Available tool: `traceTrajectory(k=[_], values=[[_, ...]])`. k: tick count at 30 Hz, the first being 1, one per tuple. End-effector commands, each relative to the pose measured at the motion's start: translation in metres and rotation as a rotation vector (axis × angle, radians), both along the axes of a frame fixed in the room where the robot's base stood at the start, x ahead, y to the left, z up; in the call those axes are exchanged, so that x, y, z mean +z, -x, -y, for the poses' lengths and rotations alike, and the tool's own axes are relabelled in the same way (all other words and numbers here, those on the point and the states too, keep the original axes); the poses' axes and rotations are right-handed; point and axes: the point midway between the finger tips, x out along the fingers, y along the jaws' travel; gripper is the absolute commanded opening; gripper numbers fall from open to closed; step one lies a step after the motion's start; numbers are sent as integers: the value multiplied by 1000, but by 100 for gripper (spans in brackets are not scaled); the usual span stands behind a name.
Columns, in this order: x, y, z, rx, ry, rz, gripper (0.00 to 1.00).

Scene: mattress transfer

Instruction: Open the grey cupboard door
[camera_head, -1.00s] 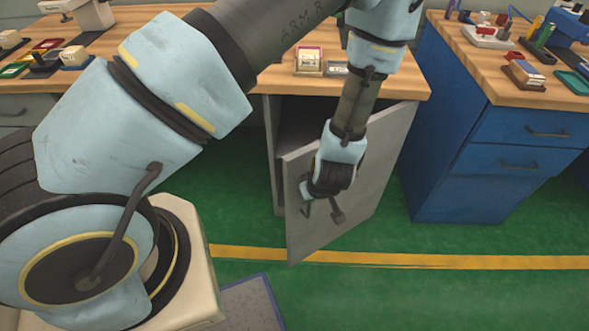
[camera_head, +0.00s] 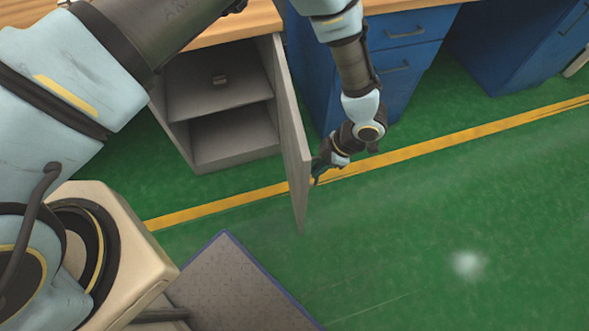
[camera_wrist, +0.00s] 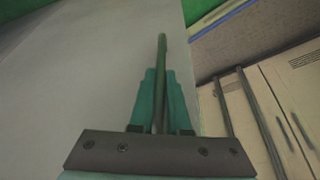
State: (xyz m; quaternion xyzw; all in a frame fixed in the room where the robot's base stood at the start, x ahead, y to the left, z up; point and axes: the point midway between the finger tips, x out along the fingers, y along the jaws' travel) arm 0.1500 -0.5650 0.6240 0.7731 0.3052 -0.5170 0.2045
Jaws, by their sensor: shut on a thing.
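The grey cupboard door (camera_head: 291,130) stands wide open in the head view, seen nearly edge-on and swung out from the cupboard (camera_head: 235,140). In the head view the handle is mostly hidden by the gripper.
Blue drawer cabinets (camera_head: 400,80) stand to the right of the cupboard under a wooden worktop (camera_head: 240,25). The floor to the right of the door is clear.

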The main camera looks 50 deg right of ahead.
Motion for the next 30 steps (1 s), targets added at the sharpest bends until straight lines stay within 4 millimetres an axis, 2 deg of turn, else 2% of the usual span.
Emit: traceTrajectory(k=[3, 9, 22, 23, 30], values=[[-2, 10, 15, 42, 0, -3, 0], [-2, 16, 28, 76, -1, -2, 0], [-2, 17, 29, 81, -2, -2, 0], [-2, 17, 29, 81, -2, -2, 18], [-1, 16, 30, 81, 0, 0, 45]])
